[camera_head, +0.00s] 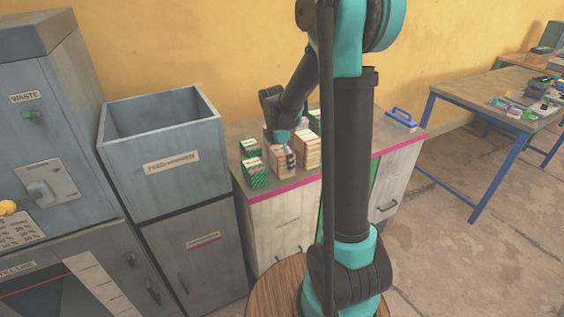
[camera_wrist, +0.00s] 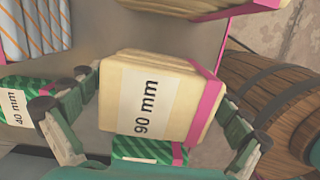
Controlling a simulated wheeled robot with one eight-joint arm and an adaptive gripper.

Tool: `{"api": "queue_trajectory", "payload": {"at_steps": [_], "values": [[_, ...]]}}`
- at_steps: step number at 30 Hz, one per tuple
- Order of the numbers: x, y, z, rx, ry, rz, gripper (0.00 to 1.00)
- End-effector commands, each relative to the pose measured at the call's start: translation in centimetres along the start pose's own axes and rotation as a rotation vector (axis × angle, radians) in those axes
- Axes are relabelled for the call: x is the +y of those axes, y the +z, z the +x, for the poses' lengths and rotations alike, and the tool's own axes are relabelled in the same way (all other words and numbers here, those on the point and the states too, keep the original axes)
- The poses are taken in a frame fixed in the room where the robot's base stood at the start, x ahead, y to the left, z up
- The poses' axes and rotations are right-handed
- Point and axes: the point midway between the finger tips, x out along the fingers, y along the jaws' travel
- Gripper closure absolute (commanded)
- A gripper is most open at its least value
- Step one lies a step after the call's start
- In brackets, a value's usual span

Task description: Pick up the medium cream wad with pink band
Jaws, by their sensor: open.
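A cream wad with a pink band and a "90 mm" label (camera_wrist: 145,100) fills the middle of the wrist view. My gripper (camera_wrist: 157,93) is open, with one finger on each side of this wad. I cannot tell whether the fingers touch it. In the head view my gripper (camera_head: 287,148) is down among the wads on the counter, partly covering a cream wad (camera_head: 279,168). Another cream wad (camera_head: 307,155) stands just to the right; part of a cream wad with a pink band (camera_wrist: 195,6) shows at the top of the wrist view.
Green striped wads stand close by: one at front left (camera_head: 255,178), one behind it (camera_head: 250,147), and one labelled "40 mm" (camera_wrist: 15,108) in the wrist view. A blue-handled tool (camera_head: 401,116) lies on the counter's right. An open grey bin (camera_head: 160,165) stands left.

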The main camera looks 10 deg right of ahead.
Motion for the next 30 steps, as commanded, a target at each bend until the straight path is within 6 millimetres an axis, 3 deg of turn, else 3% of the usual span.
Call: {"api": "queue_trajectory", "payload": {"at_steps": [5,16,25,30], "values": [[0.0,0.0,0.0,0.0,0.0,0.0,0.01],[0.0,0.0,0.0,0.0,0.0,0.001,0.46],[0.0,0.1,-0.2,0.0,0.0,0.001,0.46],[0.0,0.2,-1.4,0.0,0.0,0.001,0.46]]}}
